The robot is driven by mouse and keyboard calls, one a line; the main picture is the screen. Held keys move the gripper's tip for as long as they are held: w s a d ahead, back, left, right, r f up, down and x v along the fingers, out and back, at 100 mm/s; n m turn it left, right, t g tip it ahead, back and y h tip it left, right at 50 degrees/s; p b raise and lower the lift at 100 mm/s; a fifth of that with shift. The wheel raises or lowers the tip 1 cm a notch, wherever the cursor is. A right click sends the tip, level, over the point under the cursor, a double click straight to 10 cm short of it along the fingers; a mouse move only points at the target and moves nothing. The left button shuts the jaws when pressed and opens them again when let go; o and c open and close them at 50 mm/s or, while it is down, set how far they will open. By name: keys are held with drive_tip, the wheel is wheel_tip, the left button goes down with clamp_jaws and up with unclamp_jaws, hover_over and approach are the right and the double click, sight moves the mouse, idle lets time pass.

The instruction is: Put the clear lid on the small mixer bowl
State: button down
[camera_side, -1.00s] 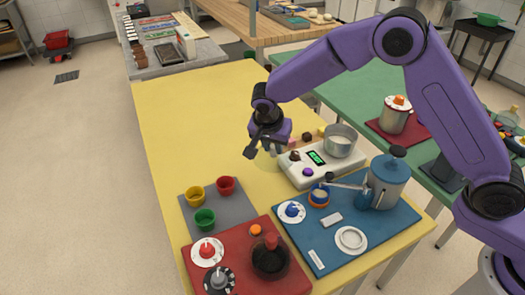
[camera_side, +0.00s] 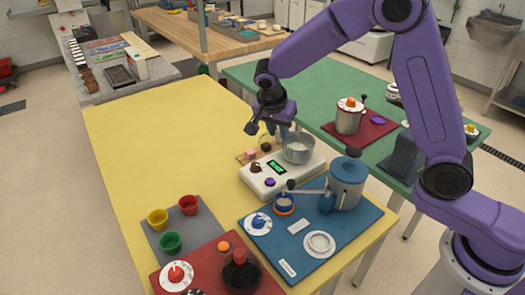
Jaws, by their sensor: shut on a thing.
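The small mixer bowl (camera_side: 298,150) is a metal bowl with pale contents. It stands upright on the right end of a white scale-like unit (camera_side: 262,182) with a lit green display. My gripper (camera_side: 275,131) is just above and left of the bowl's rim, pointing down. It is shut on the clear lid, which is see-through and very faint in this view. The lid's edge cannot be made out against the bowl, so I cannot tell whether the two touch.
A blue mat (camera_side: 345,238) with a blue pot (camera_side: 346,182) lies in front of the unit. Coloured cups (camera_side: 170,242) stand front left. The yellow table (camera_side: 140,140) is clear at left.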

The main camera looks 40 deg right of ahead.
drive_tip(key=w+d+r+m+g, duration=0.1)
drive_tip(key=w+d+r+m, duration=0.15)
drive_tip(key=d, duration=0.75)
wheel_tip(320, 180, down, 7)
drive_tip(key=shift+r, duration=0.2)
drive_tip(key=shift+a+f, duration=0.1)
drive_tip(key=shift+f, duration=0.1)
idle(2.1)
drive_tip(key=shift+c, duration=1.9)
unclamp_jaws()
drive_tip(key=shift+r, duration=0.15)
wheel_tip(320, 180, up, 7)
